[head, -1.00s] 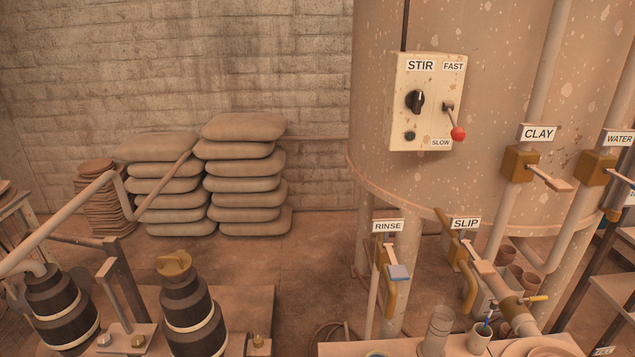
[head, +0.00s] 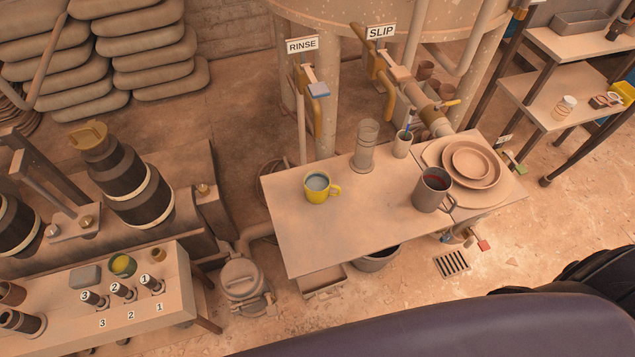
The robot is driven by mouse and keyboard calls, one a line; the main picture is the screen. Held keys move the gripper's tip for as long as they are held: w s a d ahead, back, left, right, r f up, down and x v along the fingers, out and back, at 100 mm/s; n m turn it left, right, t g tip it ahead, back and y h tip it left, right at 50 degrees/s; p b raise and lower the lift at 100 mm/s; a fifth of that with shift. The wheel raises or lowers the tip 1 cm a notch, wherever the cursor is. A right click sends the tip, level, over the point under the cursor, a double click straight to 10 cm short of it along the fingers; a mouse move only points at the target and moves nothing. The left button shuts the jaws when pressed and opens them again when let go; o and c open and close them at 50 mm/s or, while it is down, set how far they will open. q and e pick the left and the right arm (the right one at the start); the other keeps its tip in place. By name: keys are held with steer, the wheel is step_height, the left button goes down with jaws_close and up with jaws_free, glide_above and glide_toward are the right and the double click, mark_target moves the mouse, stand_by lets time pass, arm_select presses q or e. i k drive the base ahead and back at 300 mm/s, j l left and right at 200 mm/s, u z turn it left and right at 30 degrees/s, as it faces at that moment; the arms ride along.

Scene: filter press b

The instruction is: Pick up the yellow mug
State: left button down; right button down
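The yellow mug (head: 314,194) stands upright on the left part of a small table (head: 350,237) in the head view. Its handle points right, and its inside looks pale blue-grey. Nothing touches it. Neither of my grippers shows in the head view. A dark rounded shape at the bottom right looks like part of my own body.
A grey-brown mug (head: 431,192) with dark red inside, a ribbed clear cylinder (head: 366,148), a cup with a blue stick (head: 402,146) and stacked plates (head: 471,163) share the table. A numbered valve bench (head: 182,290) stands left. The table's front middle is clear.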

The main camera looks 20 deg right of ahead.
mark_target(316, 183)
steer(key=j+z, duration=0.2)
steer(key=j, duration=0.25)
steer(key=k+j+z, duration=0.15)
steer(key=j, duration=0.25)
steer(key=j+z, duration=0.2)
steer(key=j, duration=0.2)
